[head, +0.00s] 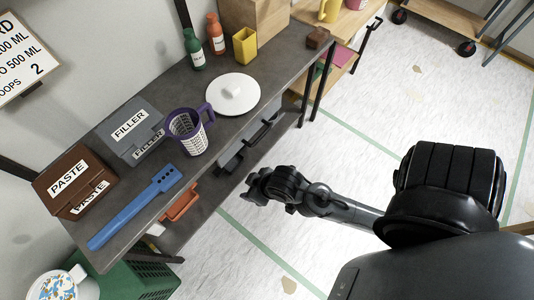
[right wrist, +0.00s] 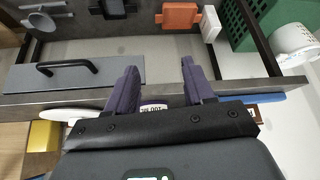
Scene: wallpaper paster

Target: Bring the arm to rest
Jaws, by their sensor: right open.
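My right arm comes in from the right in the head view. Its gripper (head: 258,185) hangs over the open floor just off the bench's front edge and points toward the bench. In the right wrist view its two purple fingers (right wrist: 160,72) stand apart with nothing between them. The bench edge and a drawer front with a black handle (right wrist: 62,70) lie beyond the fingers. My left gripper is in neither view.
The grey bench (head: 188,195) bears a brown PASTE box (head: 75,184), a grey FILLER box (head: 128,130), a blue tool (head: 130,212), a purple-handled measuring jug (head: 186,133) and a white plate (head: 233,94). An orange tray (head: 180,203) sits below.

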